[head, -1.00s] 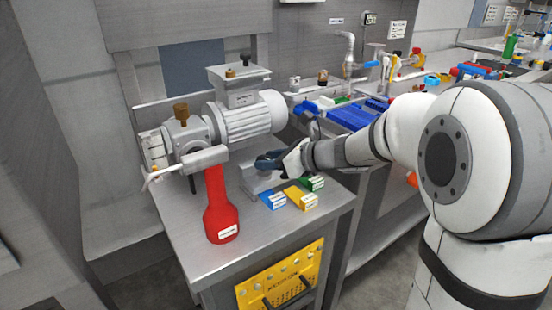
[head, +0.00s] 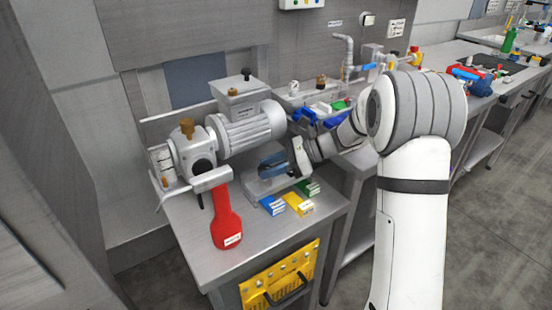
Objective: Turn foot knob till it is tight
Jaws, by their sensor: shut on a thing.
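A grey pump with a ribbed motor (head: 245,130) stands on the steel bench (head: 185,235). A grey foot block (head: 262,184) is under the motor end. My gripper (head: 268,163) is at this foot, coming in from the right, with its dark blue fingers low beside the motor. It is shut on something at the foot. The foot knob itself cannot be made out, as the fingers cover that place, so how tight it is does not show.
Blue (head: 272,205), yellow (head: 299,204) and green (head: 308,188) labelled blocks lie close below my gripper. A yellow panel (head: 280,278) hangs on the bench front. The bench's front left is clear.

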